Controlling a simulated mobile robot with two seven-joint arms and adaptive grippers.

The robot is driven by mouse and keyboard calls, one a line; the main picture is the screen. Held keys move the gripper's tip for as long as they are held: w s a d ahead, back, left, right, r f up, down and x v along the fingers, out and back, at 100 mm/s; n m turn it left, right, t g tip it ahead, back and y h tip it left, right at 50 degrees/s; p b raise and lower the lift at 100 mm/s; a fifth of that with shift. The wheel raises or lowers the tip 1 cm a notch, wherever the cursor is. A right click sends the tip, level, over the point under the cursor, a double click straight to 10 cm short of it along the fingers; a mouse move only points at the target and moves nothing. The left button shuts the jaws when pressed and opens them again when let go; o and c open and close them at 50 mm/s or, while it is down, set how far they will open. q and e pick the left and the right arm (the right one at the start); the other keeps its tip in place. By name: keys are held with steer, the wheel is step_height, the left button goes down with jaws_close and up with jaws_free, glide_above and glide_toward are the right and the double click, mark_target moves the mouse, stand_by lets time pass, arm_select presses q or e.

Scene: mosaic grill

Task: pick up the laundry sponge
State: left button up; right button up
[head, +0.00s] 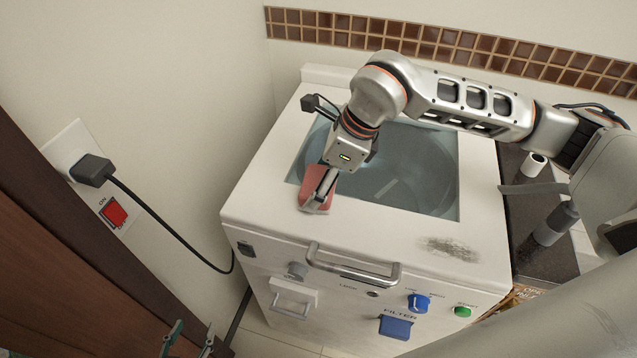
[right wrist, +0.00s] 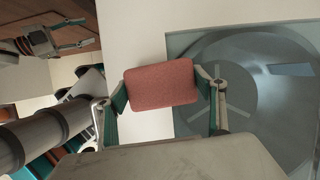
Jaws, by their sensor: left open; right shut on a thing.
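The laundry sponge is a reddish-pink rounded block (head: 309,180) over the front left part of the washer's top, by the glass window. In the right wrist view the sponge (right wrist: 160,92) sits between both fingers. My right gripper (head: 319,190) is shut on it, with a finger on each side (right wrist: 162,84). I cannot tell whether the sponge touches the lid. My left gripper (head: 189,341) shows only its fingertips at the bottom left of the head view, open and empty; it also shows at the top left of the right wrist view (right wrist: 70,35).
The white washer (head: 265,205) has a glass window (head: 430,170), a front handle (head: 352,272) and a dark smudge (head: 450,247) on top. A black cord runs from a wall plug (head: 92,170) above a red switch (head: 114,212). A dark counter with bottles (head: 556,223) stands right.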

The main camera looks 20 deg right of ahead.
mark_target(318, 181)
step_height(318, 181, up, 20)
steer(key=b, duration=0.1)
steer(key=shift+f, duration=0.15)
steer(key=shift+o, duration=0.6)
